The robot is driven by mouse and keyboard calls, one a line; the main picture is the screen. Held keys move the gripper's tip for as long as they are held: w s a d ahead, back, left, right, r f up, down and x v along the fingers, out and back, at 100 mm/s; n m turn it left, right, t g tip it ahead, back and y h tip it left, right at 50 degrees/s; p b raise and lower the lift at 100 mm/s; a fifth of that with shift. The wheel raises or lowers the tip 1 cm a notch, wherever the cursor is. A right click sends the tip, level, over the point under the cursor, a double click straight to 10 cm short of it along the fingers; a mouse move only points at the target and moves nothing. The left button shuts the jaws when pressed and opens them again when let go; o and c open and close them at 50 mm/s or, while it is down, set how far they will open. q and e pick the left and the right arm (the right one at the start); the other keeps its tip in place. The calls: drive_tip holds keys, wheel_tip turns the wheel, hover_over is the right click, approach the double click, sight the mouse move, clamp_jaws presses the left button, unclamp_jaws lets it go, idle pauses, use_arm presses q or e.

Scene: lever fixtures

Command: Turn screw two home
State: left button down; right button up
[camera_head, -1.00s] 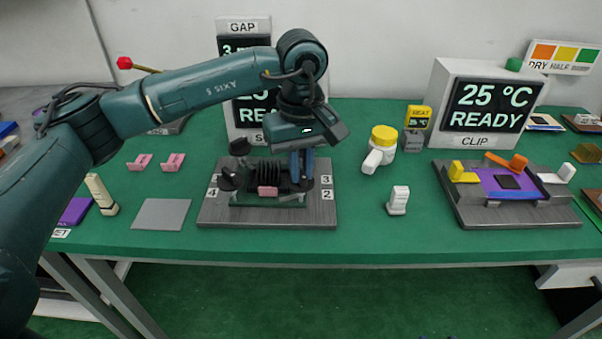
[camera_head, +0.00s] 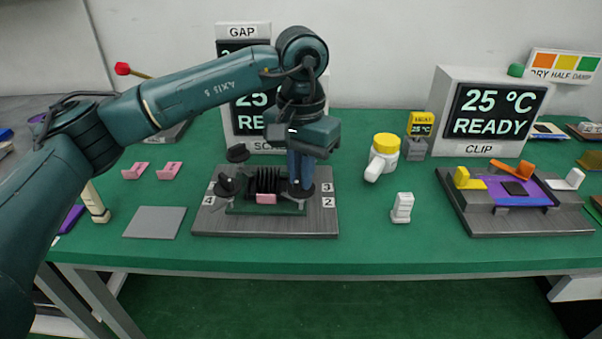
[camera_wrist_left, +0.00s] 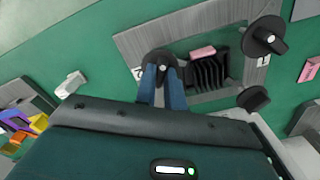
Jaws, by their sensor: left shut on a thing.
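Screw two, a black round knob (camera_head: 307,193), stands at the right side of the dark fixture board (camera_head: 265,228), by the labels 2 and 3. My left gripper (camera_head: 300,186) points straight down with its blue fingers shut on this knob. In the left wrist view the knob (camera_wrist_left: 158,60) shows between the fingers (camera_wrist_left: 161,84), beside a numbered label. Its handle is mostly hidden by the fingers. The board carries a black finned block (camera_head: 263,183) with a pink piece (camera_head: 266,199) at its front. My right gripper is not in view.
A white-and-yellow bottle (camera_head: 383,157), a small white piece (camera_head: 402,208) and the clip fixture (camera_head: 520,222) are to the right. A grey mat (camera_head: 154,222) lies left.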

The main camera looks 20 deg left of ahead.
use_arm(q)
drive_tip(key=shift+m, duration=1.2)
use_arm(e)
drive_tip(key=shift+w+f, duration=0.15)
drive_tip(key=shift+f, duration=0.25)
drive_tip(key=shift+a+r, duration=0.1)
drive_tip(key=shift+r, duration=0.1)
use_arm(q)
drive_tip(key=c, duration=1.5)
unclamp_jaws()
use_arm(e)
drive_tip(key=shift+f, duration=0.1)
